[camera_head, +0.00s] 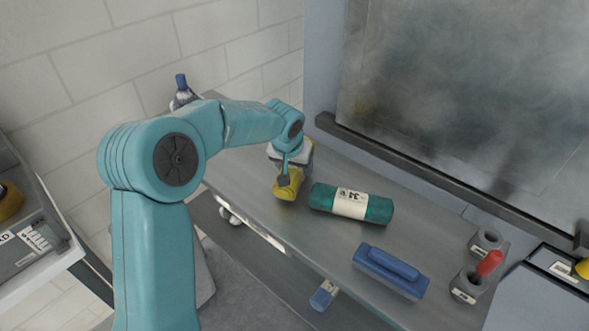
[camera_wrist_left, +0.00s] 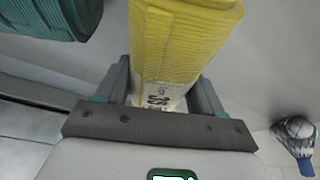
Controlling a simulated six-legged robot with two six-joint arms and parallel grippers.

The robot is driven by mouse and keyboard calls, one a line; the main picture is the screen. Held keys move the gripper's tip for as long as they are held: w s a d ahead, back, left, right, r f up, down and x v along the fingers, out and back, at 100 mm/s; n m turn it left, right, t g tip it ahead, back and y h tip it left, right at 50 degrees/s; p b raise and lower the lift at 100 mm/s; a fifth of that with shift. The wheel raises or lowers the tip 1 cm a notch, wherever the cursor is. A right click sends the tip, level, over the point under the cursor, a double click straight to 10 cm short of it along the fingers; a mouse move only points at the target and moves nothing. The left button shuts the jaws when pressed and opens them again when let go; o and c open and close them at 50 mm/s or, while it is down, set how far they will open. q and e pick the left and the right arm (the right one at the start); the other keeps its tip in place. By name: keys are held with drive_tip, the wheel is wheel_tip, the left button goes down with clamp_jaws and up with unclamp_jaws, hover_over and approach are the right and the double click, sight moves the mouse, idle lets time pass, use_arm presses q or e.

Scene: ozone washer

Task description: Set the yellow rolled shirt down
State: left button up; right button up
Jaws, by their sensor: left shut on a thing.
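The yellow rolled shirt (camera_head: 287,188) is at the left part of the grey metal table (camera_head: 245,185), partly hidden by my left gripper (camera_head: 289,172). In the left wrist view the yellow rolled shirt (camera_wrist_left: 185,45) runs up between the two fingers of my left gripper (camera_wrist_left: 162,92), which is shut on it. A white printed label band shows on the shirt near the fingers. I cannot tell whether the shirt touches the table. My right gripper is in neither view.
A teal roll with a white band (camera_head: 351,203) lies just right of the yellow shirt. A blue brush-like block (camera_head: 391,271) and holders with a red-handled item (camera_head: 489,263) are farther right.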

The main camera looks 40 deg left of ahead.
use_arm(q)
drive_tip(key=shift+w+f, duration=0.15)
drive_tip(key=shift+f, duration=0.5)
drive_tip(key=shift+s+r, duration=0.15)
drive_tip(key=shift+s, duration=0.05)
drive_tip(key=o, duration=1.2)
drive_tip(key=shift+w+f, duration=0.15)
drive_tip(key=shift+f, duration=0.1)
drive_tip(key=shift+r, duration=0.1)
